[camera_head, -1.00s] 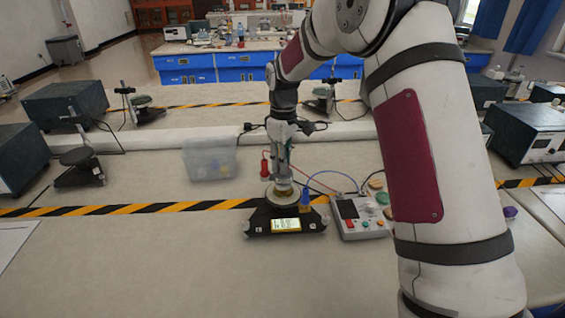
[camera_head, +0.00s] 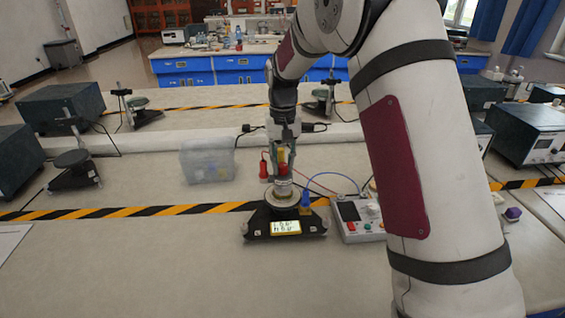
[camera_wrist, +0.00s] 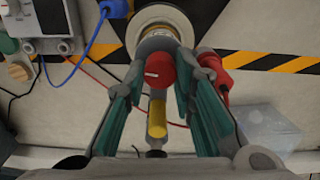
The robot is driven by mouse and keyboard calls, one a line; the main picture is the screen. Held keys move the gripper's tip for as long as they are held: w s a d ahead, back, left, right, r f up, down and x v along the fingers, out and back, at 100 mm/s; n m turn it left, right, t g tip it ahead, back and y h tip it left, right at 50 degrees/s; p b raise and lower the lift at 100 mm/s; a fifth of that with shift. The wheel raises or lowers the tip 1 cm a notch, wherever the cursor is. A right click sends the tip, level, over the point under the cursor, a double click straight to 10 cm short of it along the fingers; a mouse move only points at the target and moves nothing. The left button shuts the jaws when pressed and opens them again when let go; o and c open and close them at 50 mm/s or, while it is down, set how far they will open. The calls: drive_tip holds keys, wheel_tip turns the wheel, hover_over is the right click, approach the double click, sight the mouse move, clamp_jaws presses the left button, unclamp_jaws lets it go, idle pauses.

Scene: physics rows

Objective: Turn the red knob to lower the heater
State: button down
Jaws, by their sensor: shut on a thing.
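The red knob (camera_wrist: 160,70) has a white mark and sits between the fingers of my gripper (camera_wrist: 161,78) in the wrist view. In the head view the red knob (camera_head: 283,169) shows above a silver cylinder on the dark heater base (camera_head: 262,226), between the fingers of my gripper (camera_head: 283,166). The gripper is shut on the knob. A yellow cylinder (camera_wrist: 156,118) shows beside the knob in the wrist view. The base's display (camera_head: 285,227) is lit; its text is too small to read.
A red plug (camera_wrist: 232,60) is close beside one finger. A blue plug (camera_head: 305,200) and cable lead to a control box (camera_head: 357,220) at right. A clear plastic bin (camera_head: 207,161) stands at left.

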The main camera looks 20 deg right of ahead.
drive_tip(key=shift+m, duration=2)
drive_tip(key=c, duration=1.3)
unclamp_jaws()
